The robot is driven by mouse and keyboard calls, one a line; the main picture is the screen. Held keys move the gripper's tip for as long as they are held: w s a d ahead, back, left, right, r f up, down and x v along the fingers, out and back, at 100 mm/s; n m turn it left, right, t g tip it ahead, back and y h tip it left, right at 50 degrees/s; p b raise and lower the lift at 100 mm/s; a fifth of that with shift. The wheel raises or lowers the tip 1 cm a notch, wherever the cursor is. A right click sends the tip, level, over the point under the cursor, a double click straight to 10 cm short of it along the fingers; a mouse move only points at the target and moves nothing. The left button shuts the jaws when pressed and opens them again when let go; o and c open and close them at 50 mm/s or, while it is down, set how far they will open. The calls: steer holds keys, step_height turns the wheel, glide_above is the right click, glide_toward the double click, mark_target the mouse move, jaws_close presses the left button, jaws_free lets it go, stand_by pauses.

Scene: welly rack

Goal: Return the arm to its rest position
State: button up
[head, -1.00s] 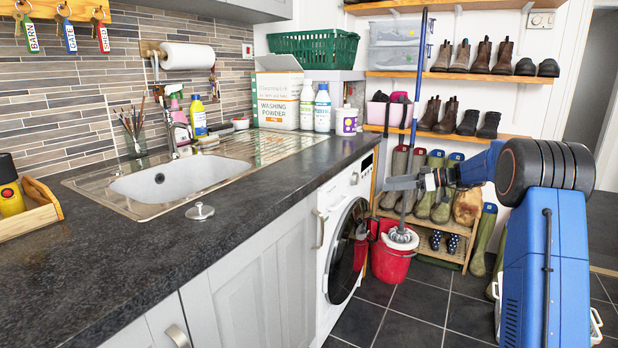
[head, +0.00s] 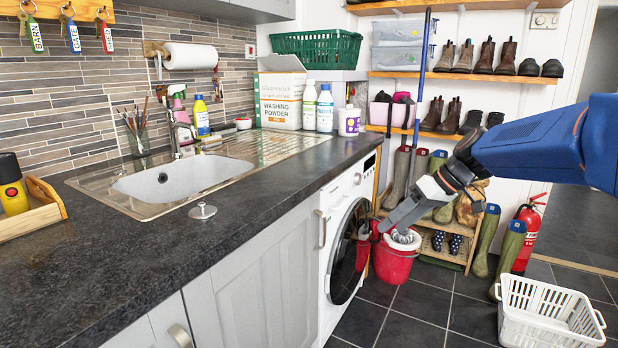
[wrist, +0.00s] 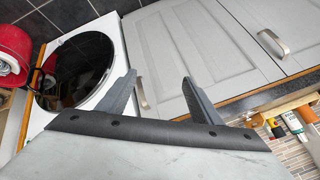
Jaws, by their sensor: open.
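My gripper (head: 398,220) is in the middle right of the head view, in front of the wellies on the low rack and over the red bucket. My blue arm reaches in from the right edge. In the wrist view the two fingers of my gripper (wrist: 162,88) stand apart with nothing between them. They point towards the grey cupboard doors (wrist: 200,50) and the washing machine (wrist: 90,70), with no contact visible. My gripper and arm hide part of the welly rack (head: 430,258).
The dark worktop (head: 250,190) with its sink (head: 180,178) runs along the left. A red bucket (head: 395,265) with a mop stands by the washing machine. A white basket (head: 548,318) and a red fire extinguisher (head: 528,225) stand at the right. Dark floor tiles lie clear between.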

steer(key=s+d+f+m+h, duration=0.2)
steer(key=s+f, duration=0.1)
steer(key=s, duration=0.7)
steer(key=s+d+f+m+t+h, duration=0.1)
steer(key=s+f, duration=0.3)
steer(key=s, duration=0.6)
steer(key=s+d+f+m+t+h, duration=0.1)
steer(key=s+d+f+m+h, duration=0.2)
steer(key=s, duration=0.7)
steer(key=shift+d+f+m+h, duration=0.3)
steer(key=shift+h, duration=0.2)
